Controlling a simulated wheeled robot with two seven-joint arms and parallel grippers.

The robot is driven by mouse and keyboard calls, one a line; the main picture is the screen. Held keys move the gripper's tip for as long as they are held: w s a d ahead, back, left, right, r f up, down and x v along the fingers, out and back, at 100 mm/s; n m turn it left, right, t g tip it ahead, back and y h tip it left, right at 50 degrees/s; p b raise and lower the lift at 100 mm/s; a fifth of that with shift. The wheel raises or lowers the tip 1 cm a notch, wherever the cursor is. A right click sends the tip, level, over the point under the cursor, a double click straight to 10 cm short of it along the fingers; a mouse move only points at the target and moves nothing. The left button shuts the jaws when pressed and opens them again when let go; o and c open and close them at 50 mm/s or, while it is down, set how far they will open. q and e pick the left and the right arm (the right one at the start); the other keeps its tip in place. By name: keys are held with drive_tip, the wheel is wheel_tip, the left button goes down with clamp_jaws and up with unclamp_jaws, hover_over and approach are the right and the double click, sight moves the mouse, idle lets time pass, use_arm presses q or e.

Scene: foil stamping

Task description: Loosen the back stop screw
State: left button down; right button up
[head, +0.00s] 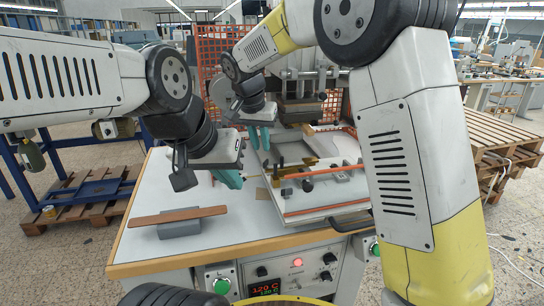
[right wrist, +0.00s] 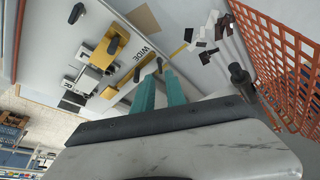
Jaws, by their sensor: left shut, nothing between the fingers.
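The sliding table (head: 300,210) of the press carries brass stop blocks (head: 318,172) with small black screw handles. I cannot tell which is the back stop screw, or whether a finger touches one. My right gripper (head: 260,139) is over the table's back left part, its teal fingers apart (right wrist: 158,75). My left gripper (head: 232,181) is shut and empty, left of the sliding table.
The press head (head: 300,108) stands behind the sliding table, near an orange mesh guard (right wrist: 285,60). A brown strip (head: 178,216) lies on a grey block (head: 180,229) at front left. Dark and white scraps (right wrist: 210,28) lie near the guard. The white tabletop's left is mostly clear.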

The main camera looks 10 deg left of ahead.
sight(266, 161)
drive_tip(key=shift+m, duration=0.5)
drive_tip(key=x, duration=0.7)
drive_tip(key=shift+w, duration=0.2)
clamp_jaws()
